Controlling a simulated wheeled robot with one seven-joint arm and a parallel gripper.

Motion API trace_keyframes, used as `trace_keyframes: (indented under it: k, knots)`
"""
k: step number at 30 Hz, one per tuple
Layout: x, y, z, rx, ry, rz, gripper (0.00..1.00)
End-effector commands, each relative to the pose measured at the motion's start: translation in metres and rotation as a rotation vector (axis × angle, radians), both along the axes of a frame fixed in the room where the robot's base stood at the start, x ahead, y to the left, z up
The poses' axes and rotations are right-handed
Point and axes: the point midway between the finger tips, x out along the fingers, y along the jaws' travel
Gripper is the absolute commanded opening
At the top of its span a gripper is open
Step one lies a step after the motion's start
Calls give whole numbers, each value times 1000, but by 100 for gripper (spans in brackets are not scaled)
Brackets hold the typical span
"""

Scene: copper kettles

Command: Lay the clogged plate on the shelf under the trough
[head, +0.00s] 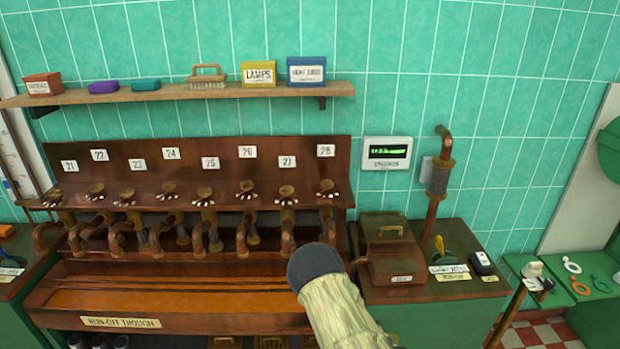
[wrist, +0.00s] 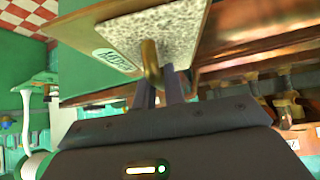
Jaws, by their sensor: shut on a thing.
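In the wrist view, my gripper (wrist: 168,74) is shut on a brass loop handle (wrist: 150,65) on a pale, speckled, crusted square plate (wrist: 145,32), which looks like the clogged plate. The plate is held just beyond my fingertips. In the head view my own arm hides both gripper and plate. The run-off trough (head: 180,301) is a long brown basin at the lower left, with a name label (head: 120,322) on its front. Only the top of the space under it shows, at the bottom edge; the shelf surface there is out of sight.
Several dark items (head: 225,343) show under the trough. Above it stands a row of numbered taps (head: 205,215) with copper pipes. To the right, a green counter bears a brown lidded box (head: 390,250) and a copper pipe (head: 437,185). A wall shelf (head: 180,92) holds boxes.

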Motion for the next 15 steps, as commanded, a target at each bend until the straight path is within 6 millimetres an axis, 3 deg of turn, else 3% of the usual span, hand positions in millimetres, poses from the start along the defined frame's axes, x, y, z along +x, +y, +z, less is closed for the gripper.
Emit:
trace_keyframes:
  k: [3, 6, 15]
  knots:
    - [-9, 29, 0, 0, -4, 105, 0]
    - [-12, 41, 0, 0, -5, 145, 0]
    - [-13, 43, 0, -1, -6, 153, 0]
